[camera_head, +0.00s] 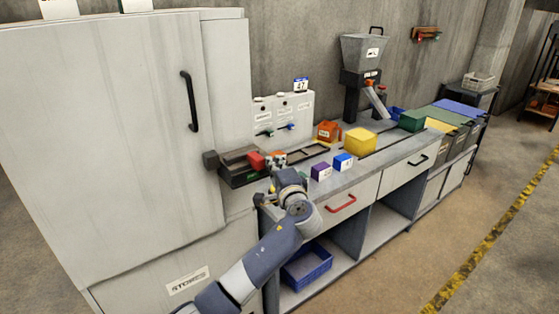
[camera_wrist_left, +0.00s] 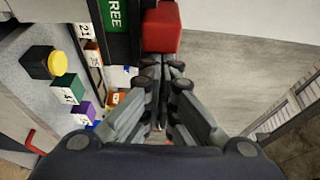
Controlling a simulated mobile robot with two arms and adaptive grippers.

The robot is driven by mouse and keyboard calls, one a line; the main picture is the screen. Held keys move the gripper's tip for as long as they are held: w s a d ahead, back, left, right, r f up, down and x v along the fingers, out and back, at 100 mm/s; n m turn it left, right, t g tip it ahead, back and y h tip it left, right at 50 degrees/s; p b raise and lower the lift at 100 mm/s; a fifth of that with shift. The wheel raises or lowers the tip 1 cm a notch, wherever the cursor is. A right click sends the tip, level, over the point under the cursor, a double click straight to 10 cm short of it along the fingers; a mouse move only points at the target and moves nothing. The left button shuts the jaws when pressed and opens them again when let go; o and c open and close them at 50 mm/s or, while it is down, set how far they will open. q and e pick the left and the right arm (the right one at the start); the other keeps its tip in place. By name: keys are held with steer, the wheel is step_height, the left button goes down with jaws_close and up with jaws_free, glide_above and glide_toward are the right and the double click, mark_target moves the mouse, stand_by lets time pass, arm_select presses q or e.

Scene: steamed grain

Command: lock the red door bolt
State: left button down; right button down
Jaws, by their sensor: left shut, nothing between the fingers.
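The door bolt (camera_head: 240,168) is a dark housing at the right edge of the big grey door, with a red knob (camera_head: 256,160) on its near right side. In the left wrist view the red knob (camera_wrist_left: 161,28) is a red block directly ahead of the fingers, beside a green label (camera_wrist_left: 117,14) reading "FREE". My left gripper (camera_wrist_left: 162,66) is shut and empty, its fingertips close to the knob; whether they touch cannot be told. In the head view the left gripper (camera_head: 277,172) is just right of the bolt, partly hidden by its own wrist. My right gripper is out of view.
The grey door (camera_head: 110,140) with a black handle (camera_head: 189,101) fills the left. Open floor lies at right.

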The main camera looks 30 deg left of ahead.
mark_target(258, 166)
arm_select(q)
steer(key=s, duration=0.1)
steer(key=s+a+p, duration=0.1)
steer(key=s, duration=0.1)
steer(key=s+a, duration=0.1)
steer(key=shift+s+p, duration=0.3)
steer(key=shift+p, duration=0.05)
steer(key=shift+w, duration=0.1)
stand_by(0.3)
